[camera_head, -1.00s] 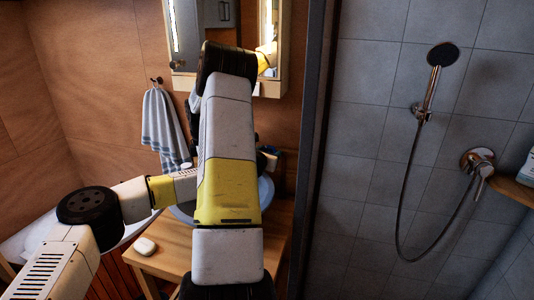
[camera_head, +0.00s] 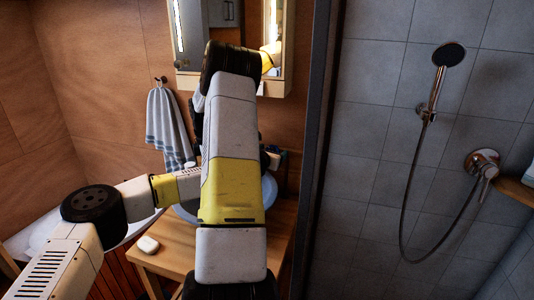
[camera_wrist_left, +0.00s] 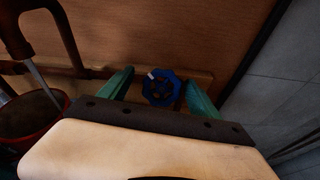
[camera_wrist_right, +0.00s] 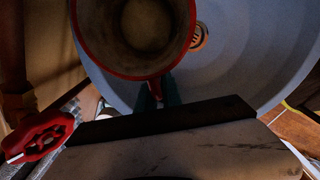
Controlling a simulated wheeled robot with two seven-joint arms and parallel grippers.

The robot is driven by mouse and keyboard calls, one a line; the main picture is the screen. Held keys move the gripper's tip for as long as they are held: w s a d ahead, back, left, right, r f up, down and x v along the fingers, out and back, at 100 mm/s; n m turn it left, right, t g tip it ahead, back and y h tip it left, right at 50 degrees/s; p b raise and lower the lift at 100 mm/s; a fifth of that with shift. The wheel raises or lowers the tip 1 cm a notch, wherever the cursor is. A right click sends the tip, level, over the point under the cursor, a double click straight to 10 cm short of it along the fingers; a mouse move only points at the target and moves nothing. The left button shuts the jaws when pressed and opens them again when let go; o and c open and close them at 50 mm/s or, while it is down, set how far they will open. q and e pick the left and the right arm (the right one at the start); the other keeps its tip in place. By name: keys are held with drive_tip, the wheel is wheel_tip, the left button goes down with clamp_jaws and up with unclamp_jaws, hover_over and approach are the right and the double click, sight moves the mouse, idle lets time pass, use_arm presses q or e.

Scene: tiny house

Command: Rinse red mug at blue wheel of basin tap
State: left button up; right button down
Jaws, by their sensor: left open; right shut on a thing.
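In the left wrist view the blue wheel (camera_wrist_left: 161,88) sits on a copper pipe against the wooden wall. My left gripper (camera_wrist_left: 160,90) is open, its green fingers on either side of the wheel. The tap spout (camera_wrist_left: 14,32) is at the upper left, and a pale streak like water runs from it into the red mug (camera_wrist_left: 32,118). In the right wrist view the red mug (camera_wrist_right: 140,35) is over the blue-grey basin (camera_wrist_right: 245,45). My right gripper (camera_wrist_right: 157,92) is shut on its handle. In the head view my arms hide both grippers and the mug.
A red wheel (camera_wrist_right: 38,136) is near my right gripper. In the head view a soap-like white piece (camera_head: 148,244) lies on the wooden counter (camera_head: 175,248). A striped towel (camera_head: 167,128) hangs on the wall. The shower wall (camera_head: 380,130) bounds the right side.

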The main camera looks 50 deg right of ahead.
use_arm(q)
drive_tip(key=v, duration=1.2)
drive_tip(key=shift+w, duration=0.1)
